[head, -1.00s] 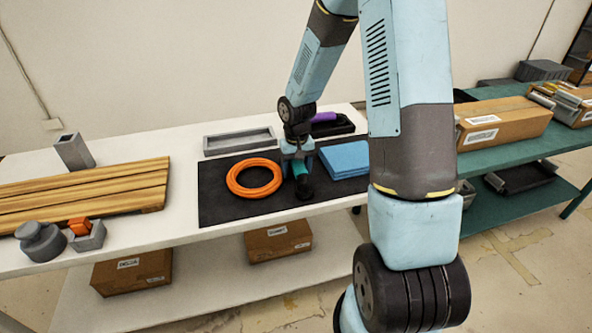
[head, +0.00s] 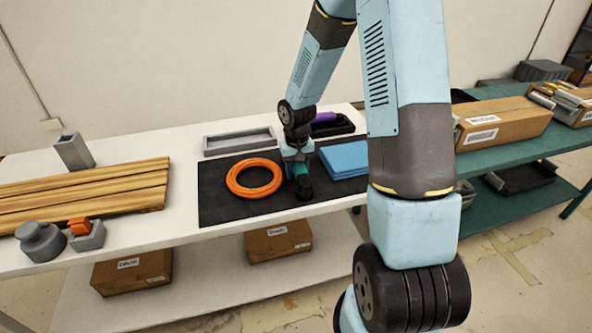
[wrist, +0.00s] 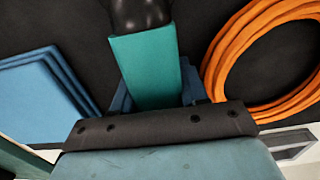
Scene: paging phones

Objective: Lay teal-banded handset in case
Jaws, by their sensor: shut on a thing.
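The teal-banded handset (head: 303,188) is black with a wide teal band and lies at the black mat, right of the orange coil. In the wrist view its teal band (wrist: 148,68) fills the middle, with a glossy black end at the top. My gripper (head: 298,166) is shut on the handset at the band; its fingers are partly hidden. I cannot tell whether the handset touches the mat. An empty grey tray (head: 207,152) stands behind the mat. A black case (head: 350,126) with a purple-banded handset (head: 324,117) in it stands at the back right, partly behind my arm.
The orange coil (head: 233,188) is close left of the handset, and blue folded cloths (head: 345,159) are close right. The black mat (head: 225,210) is bare in front. A wooden slatted board (head: 90,190) and grey blocks are at the left. A green bench with cartons is at the right.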

